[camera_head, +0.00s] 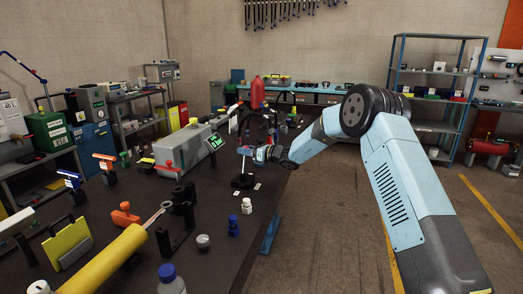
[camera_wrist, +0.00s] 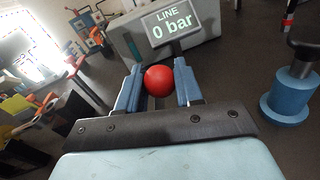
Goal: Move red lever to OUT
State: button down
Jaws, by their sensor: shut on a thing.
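The red ball knob of the lever (camera_wrist: 159,80) sits between the two blue fingers of my gripper (camera_wrist: 159,88) in the wrist view, and the fingers are shut on it. In the head view my gripper (camera_head: 259,154) is at the top of a thin lever shaft (camera_head: 243,165), and the red knob is hidden there. The shaft rises from a small black base (camera_head: 243,182) on the dark bench top. Small white labels (camera_head: 257,186) lie beside the base, too small to read, so I cannot tell which marks OUT.
A grey unit (camera_head: 182,148) with a green-lit display (camera_head: 215,142) stands left of the lever. In the wrist view the display (camera_wrist: 171,22) reads "LINE 0 bar". A white bottle (camera_head: 247,205) and a blue bottle (camera_head: 233,228) stand nearer on the bench (camera_head: 215,265).

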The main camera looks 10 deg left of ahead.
jog(key=shift+w+f, duration=0.25)
jog(key=shift+w, duration=0.4)
jog(key=c, duration=0.8)
grip_release()
jog(key=shift+w, duration=0.1)
jog(key=shift+d, duration=0.15)
jog(key=shift+d, duration=0.3)
jog(key=v, duration=1.3)
jog(key=shift+f, duration=0.15)
